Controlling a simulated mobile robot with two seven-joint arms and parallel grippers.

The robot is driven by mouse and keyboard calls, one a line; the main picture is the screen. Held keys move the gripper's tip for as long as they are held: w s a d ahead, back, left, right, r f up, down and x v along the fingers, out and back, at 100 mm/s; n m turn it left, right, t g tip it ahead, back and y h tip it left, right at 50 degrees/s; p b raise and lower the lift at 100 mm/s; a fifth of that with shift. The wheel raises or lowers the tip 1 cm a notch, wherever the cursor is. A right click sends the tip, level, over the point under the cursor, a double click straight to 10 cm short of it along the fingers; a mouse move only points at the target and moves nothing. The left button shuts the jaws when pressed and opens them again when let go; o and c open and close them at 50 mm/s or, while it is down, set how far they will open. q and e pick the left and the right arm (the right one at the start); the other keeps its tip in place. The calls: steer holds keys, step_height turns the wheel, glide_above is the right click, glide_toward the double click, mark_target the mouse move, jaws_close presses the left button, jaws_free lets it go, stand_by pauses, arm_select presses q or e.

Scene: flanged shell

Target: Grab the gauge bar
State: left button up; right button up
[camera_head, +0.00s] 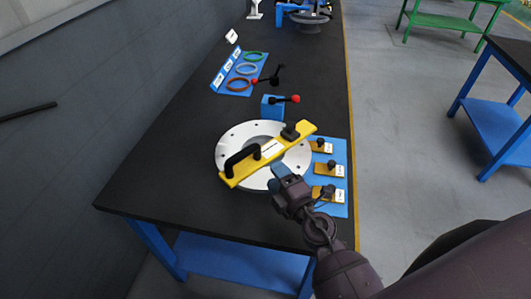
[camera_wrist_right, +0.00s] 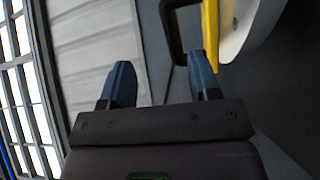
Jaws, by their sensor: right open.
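My right gripper (camera_head: 280,172) is over the front right of the flange, beside the bar. In the right wrist view its two blue fingers (camera_wrist_right: 162,82) are apart with nothing between them. There the yellow bar (camera_wrist_right: 210,35) and its black handle (camera_wrist_right: 168,30) show past the fingertips, near the right finger. My left gripper is not in view.
A blue plate (camera_head: 340,205) with several small yellow gauges lies to the right of the flange. A blue block with a red-knobbed lever (camera_head: 272,107) stands behind it. A blue rack with coloured rings (camera_head: 240,72) is further back. The table's left front (camera_head: 150,190) is clear.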

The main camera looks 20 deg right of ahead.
mark_target(250, 153)
steer(key=shift+n+g+y, duration=0.3)
steer(key=shift+n+y, duration=0.2)
steer(key=shift+n, duration=0.4)
steer(key=shift+a+f+b+x, duration=0.1)
steer(key=shift+a+x, duration=0.05)
steer(key=shift+x, duration=1.8)
steer(key=shift+a+f+b+x, duration=0.1)
steer(key=shift+f+b+x, duration=0.05)
steer(key=shift+x, duration=1.85)
steer(key=shift+a+f+b+x, duration=0.1)
steer(key=shift+a+x, duration=0.05)
steer(key=shift+x, duration=1.8)
steer(key=shift+c, duration=0.4)
jaws_close()
steer(key=shift+r, duration=0.1)
